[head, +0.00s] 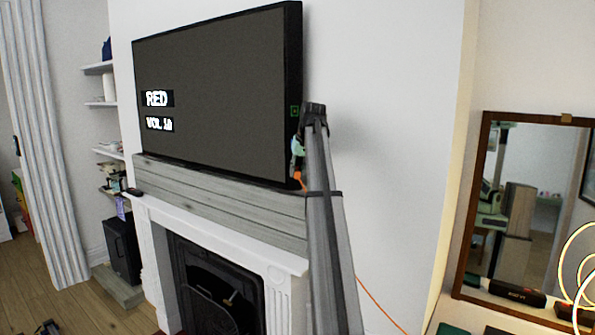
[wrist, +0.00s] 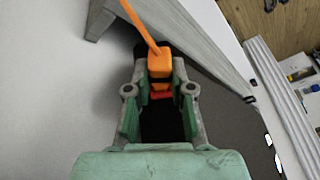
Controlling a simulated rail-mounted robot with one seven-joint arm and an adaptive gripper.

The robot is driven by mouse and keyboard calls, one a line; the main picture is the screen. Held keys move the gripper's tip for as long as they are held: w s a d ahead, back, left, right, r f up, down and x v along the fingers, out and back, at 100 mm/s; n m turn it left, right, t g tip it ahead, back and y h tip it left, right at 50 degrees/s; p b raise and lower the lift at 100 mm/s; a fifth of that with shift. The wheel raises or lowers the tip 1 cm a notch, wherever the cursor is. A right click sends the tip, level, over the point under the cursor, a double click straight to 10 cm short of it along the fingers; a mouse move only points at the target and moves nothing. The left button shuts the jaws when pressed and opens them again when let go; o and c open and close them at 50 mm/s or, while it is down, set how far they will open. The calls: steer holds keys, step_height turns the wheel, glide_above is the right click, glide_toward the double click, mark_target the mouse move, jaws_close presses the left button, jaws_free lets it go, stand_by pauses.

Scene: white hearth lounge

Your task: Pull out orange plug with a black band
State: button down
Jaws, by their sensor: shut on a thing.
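The orange plug (wrist: 159,65) is between the two fingers of my gripper (wrist: 160,78) in the wrist view. An orange cable (wrist: 138,22) runs from its end up and to the left. A dark band crosses the plug low down, with a red part (wrist: 162,95) just below it. My gripper is shut on the plug. In the head view, the plug (head: 297,176) is a small orange spot by the television's lower right corner, just below my gripper (head: 298,151), which is partly hidden by my arm. Whether the plug sits in a socket cannot be told.
The wall television (head: 215,85) reads "RED" and "VOL 10". Below it are a grey wooden beam (head: 220,199) and a white fireplace (head: 215,238). The orange cable (head: 375,300) shows at lower right. A mirror (head: 525,205) stands at right. The wall between is clear.

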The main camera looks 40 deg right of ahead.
steer(key=shift+s+a, duration=0.15)
steer(key=shift+a, duration=0.05)
steer(key=shift+s+a, duration=0.4)
steer(key=shift+s, duration=0.05)
steer(key=shift+s+a+p, duration=0.3)
steer(key=shift+s, duration=0.35)
steer(key=shift+s+a+p, duration=0.25)
steer(key=shift+s, duration=0.4)
